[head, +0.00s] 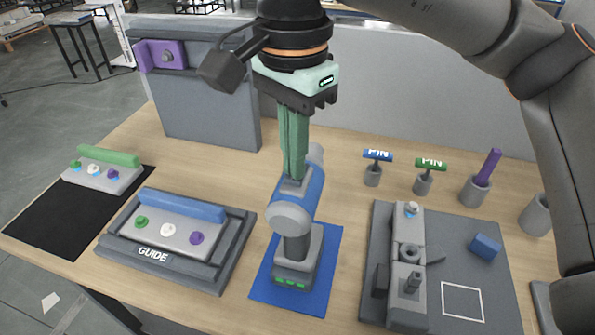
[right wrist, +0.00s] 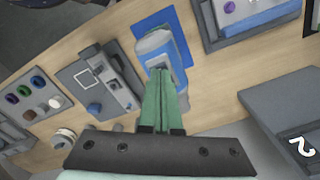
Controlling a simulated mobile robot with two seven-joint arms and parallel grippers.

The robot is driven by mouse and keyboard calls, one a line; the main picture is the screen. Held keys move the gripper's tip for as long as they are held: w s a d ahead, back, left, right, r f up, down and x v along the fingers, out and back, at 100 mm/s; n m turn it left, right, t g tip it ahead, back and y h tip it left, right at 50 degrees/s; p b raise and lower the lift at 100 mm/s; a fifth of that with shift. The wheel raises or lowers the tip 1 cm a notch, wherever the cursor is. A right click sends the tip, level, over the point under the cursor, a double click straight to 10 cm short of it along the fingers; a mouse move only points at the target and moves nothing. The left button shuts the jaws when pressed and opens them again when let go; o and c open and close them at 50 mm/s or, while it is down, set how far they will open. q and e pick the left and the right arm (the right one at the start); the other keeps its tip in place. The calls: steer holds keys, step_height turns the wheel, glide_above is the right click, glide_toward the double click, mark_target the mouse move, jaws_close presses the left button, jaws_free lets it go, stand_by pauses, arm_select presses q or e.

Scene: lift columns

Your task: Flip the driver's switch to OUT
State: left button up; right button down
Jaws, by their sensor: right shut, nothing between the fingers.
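The driver (head: 291,215), with a blue body and a grey nose and base, stands upright on a blue mat (head: 325,270). It also shows in the right wrist view (right wrist: 156,45). My right gripper (head: 293,178) has its green fingers together, pointing down, with nothing between them. The fingertips are at the upper rear part of the driver's body, over a grey patch. I cannot tell whether they touch it. The switch and its markings are hidden or too small to read. In the right wrist view the shut fingertips (right wrist: 159,72) overlap the driver's body. My left gripper is not in view.
A grey GUIDE tray (head: 215,275) holding a blue-backed button block is left of the driver. A grey fixture board (head: 470,285) is right. PIN-labelled tools and cups (head: 475,190) stand behind it. A grey upright panel (head: 205,115) with a purple bracket stands back left.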

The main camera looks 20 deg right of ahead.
steer(key=shift+f, duration=0.35)
steer(key=shift+r+p, duration=2.6)
steer(key=shift+r, duration=1)
steer(key=shift+f, duration=0.1)
